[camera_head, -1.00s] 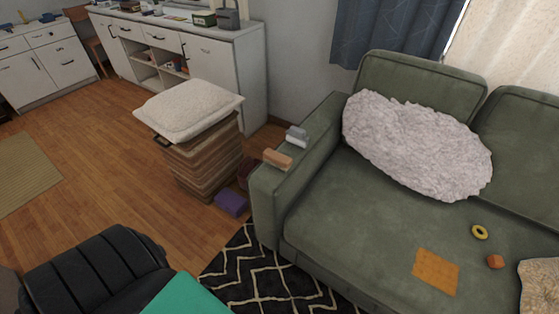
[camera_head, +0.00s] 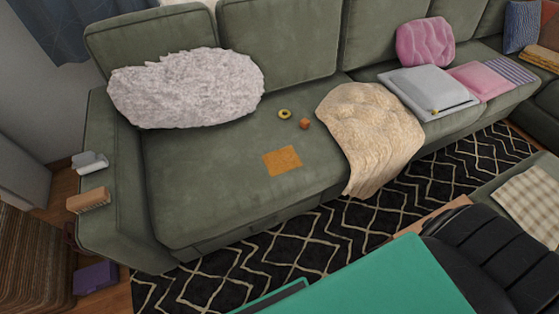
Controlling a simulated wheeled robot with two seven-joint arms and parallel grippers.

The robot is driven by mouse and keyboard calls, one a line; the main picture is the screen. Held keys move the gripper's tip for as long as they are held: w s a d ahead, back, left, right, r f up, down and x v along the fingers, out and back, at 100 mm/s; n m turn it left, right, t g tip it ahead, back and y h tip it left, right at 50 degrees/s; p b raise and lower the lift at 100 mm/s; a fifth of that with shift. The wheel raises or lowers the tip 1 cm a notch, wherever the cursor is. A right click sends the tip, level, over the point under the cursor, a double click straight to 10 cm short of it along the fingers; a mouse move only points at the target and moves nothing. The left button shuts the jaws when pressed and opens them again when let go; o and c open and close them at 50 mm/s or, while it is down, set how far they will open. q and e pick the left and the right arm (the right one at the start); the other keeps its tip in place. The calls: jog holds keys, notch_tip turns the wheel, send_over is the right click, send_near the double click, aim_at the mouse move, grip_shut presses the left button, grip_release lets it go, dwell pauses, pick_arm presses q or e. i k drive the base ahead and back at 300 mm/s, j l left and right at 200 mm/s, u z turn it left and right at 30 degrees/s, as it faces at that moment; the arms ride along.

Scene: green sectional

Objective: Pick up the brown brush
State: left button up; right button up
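The brown brush (camera_head: 88,200) lies on top of the green sofa's left armrest (camera_head: 101,136), near its front end. It looks like a small brown block with a ridged, bristle-like front side. A grey and white object (camera_head: 90,162) lies just behind it on the same armrest, apart from it. Neither of my grippers is in view, so nothing shows in their hold.
A purple box (camera_head: 94,278) sits on the floor below the armrest. A fluffy white cushion (camera_head: 186,88), an orange cloth (camera_head: 283,160), a yellow ring (camera_head: 285,114) and a beige blanket (camera_head: 370,133) lie on the sofa. The patterned rug (camera_head: 330,240) in front shows open floor.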

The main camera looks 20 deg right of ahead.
aim_at(86, 201)
jog(key=j+z, duration=0.25)
jog(key=j, duration=1)
